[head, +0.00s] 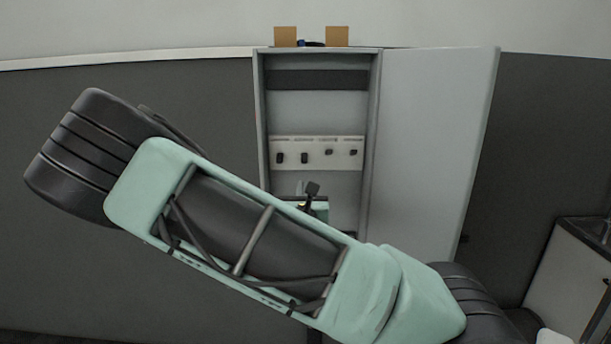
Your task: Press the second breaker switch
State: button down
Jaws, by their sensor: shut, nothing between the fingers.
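A white breaker strip (317,140) with several dark switches crosses the inside of an open grey cabinet (260,120). The second breaker switch from the left (304,158) looks much like the first (280,158); both sit lower and look larger than the third (328,152) and the rightmost one (353,152). A small dark piece that appears to be the end of my gripper (312,188) shows just above my arm, below the strip and apart from the switches. It looks shut and empty. The rest of the gripper is hidden behind my mint-green arm.
The cabinet door (435,150) stands open to the right. Two tan boxes (285,37) (337,37) with a small dark blue item between them sit on top. A dark-topped unit (570,270) stands at the lower right. My arm covers the cabinet's lower part.

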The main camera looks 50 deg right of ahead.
aim_at(304, 153)
jog(key=p+x, duration=0.3)
jog(key=x, duration=0.6)
jog(key=shift+d+p, duration=0.3)
jog(key=shift+p, duration=0.1)
